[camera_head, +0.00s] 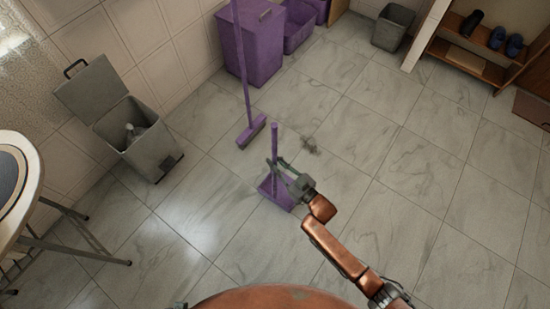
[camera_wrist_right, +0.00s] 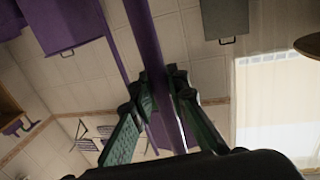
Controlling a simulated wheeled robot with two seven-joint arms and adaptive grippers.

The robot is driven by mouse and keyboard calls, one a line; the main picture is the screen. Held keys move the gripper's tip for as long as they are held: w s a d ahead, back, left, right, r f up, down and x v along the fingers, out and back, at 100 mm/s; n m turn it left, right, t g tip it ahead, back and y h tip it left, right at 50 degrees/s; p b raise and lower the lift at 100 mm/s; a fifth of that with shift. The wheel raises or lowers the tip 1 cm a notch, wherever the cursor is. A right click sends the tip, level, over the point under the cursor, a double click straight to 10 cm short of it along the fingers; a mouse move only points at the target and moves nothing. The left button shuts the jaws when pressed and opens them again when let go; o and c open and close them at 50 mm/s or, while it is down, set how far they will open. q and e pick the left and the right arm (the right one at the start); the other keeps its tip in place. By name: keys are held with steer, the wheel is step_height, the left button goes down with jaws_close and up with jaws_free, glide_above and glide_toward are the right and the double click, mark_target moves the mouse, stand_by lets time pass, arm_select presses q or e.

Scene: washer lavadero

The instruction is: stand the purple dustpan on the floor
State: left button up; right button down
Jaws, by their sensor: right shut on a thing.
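The purple dustpan (camera_head: 277,194) is near the middle of the head view, with its upright handle rising from a flat pan. It looks roughly upright and at or close to the tiled floor; I cannot tell whether its base touches. My right gripper (camera_head: 283,168) is shut on the dustpan's handle, partway up. In the right wrist view the purple handle (camera_wrist_right: 150,35) runs between the two green fingers of the right gripper (camera_wrist_right: 160,88). My left gripper is not in view.
A purple broom (camera_head: 250,132) stands just behind the dustpan. A grey open bin (camera_head: 150,150) and a round-topped table (camera_head: 30,160) are at left. Purple bins (camera_head: 250,50) and a shoe shelf (camera_head: 480,45) are behind. Floor at right is clear.

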steer(key=shift+f, duration=0.2)
stand_by(0.6)
steer(key=c, duration=1.9)
jaws_free()
steer(key=shift+c, duration=0.2)
steer(key=shift+o, duration=0.7)
steer(key=shift+f, duration=0.15)
steer(key=v, duration=1.2)
